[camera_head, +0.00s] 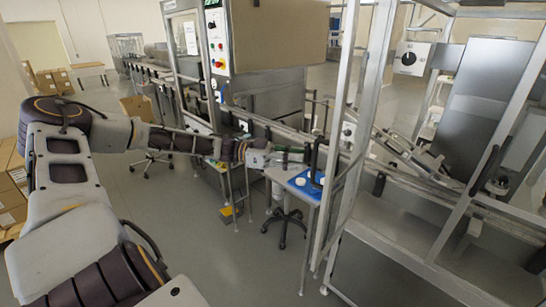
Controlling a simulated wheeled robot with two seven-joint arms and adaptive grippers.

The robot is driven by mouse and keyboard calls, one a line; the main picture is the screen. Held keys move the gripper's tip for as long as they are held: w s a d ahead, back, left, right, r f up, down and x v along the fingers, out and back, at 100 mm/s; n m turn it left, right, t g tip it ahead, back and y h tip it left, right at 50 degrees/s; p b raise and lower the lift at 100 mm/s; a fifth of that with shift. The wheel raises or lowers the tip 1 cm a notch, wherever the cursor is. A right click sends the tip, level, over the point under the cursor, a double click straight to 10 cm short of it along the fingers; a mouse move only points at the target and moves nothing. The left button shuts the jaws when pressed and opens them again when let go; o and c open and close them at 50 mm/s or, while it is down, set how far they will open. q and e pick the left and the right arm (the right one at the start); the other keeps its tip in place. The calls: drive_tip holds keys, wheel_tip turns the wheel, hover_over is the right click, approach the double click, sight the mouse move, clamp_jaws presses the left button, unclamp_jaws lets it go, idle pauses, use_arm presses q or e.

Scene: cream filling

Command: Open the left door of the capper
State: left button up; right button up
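The capper is the metal-framed machine on the right, with slanting posts (362,110). A dark upright handle (313,160) shows just left of its left posts. Another dark handle (486,170) is on the frame further right. The outline of the left door is hard to make out, and I cannot tell how far it stands open. My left arm reaches from the left edge to the middle. My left gripper (298,159) is close to the left handle. It is small and dark, so I cannot tell whether its fingers touch or grasp it. My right gripper is out of view.
A small blue-topped table (303,183) with white round items stands below my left gripper. An office chair base (285,228) is beneath it. A conveyor (430,185) runs through the capper. A control panel (217,45) stands behind. The grey floor at the front is clear.

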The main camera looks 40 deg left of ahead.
use_arm(q)
drive_tip(key=v, duration=0.6)
drive_tip(key=shift+s+a, duration=0.15)
drive_tip(key=shift+a, duration=0.05)
idle(0.7)
